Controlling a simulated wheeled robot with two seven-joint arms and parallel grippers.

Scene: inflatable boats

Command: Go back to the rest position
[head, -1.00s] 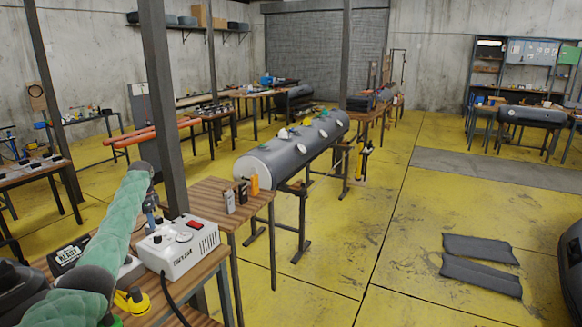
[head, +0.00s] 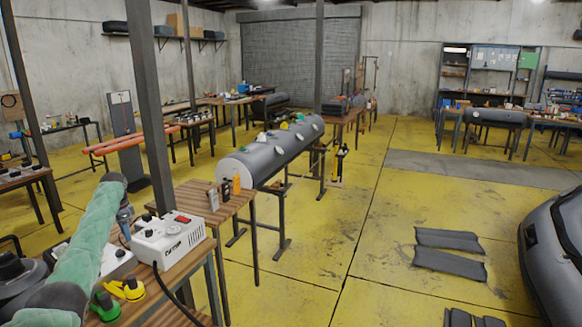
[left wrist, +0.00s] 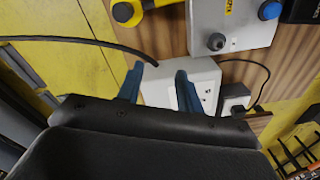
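My left arm in its green sleeve comes in from the left in the head view. Its gripper (head: 126,222) is small and partly hidden there, close to a white box (head: 168,240) with a red switch on the wooden workbench. In the left wrist view, the two blue fingers of my left gripper (left wrist: 160,88) stand apart, with nothing held between them. The white box (left wrist: 207,85) shows behind the fingers; I cannot tell whether they touch it. My right gripper is in neither view.
Yellow and green valve pieces (head: 118,294) lie on the near bench. A grey cylinder (head: 255,160) rests on stands beyond a small wooden table (head: 205,200). A dark post (head: 150,110) rises behind the bench. Grey panels (head: 448,252) lie on the yellow floor, largely clear around them.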

